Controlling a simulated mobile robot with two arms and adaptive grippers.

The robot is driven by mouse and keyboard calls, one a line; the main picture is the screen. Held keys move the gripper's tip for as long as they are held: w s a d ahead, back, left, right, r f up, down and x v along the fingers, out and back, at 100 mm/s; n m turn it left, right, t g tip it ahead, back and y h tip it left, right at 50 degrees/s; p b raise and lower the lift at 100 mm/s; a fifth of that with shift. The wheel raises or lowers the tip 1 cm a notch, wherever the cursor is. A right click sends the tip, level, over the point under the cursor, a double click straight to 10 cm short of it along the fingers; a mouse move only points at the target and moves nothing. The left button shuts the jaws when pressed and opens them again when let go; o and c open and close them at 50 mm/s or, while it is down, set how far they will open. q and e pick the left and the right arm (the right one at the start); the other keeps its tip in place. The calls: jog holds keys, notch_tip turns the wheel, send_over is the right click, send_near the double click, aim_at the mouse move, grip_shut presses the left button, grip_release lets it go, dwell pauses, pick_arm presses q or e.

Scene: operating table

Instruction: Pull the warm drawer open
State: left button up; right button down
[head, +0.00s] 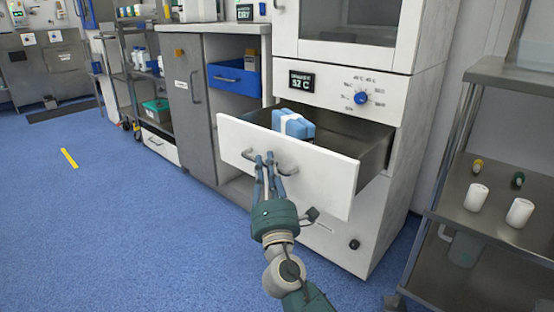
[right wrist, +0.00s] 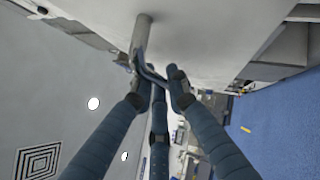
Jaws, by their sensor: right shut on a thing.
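The warm drawer (head: 325,178) is a white-fronted drawer below the panel with the lit display (head: 302,80). It stands well out of its cabinet, and a blue wrapped pack with a white band (head: 293,124) lies inside. My right gripper (head: 264,165) is shut on the drawer's grey bar handle (head: 285,168). In the right wrist view its dark fingers (right wrist: 158,85) close around the handle bar (right wrist: 140,35) against the white front. My left gripper is in neither view.
A steel shelf cart (head: 465,215) with white cups stands close at the right. A grey cabinet (head: 188,90) and an open bay with a blue bin (head: 232,78) are at the left. Blue floor (head: 130,240) is clear in front and to the left.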

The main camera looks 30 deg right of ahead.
jog(key=shift+s+a, duration=0.15)
jog(key=shift+a, duration=0.1)
jog(key=c, duration=1.9)
grip_release()
jog(key=shift+c, duration=0.2)
jog(key=v, duration=1.2)
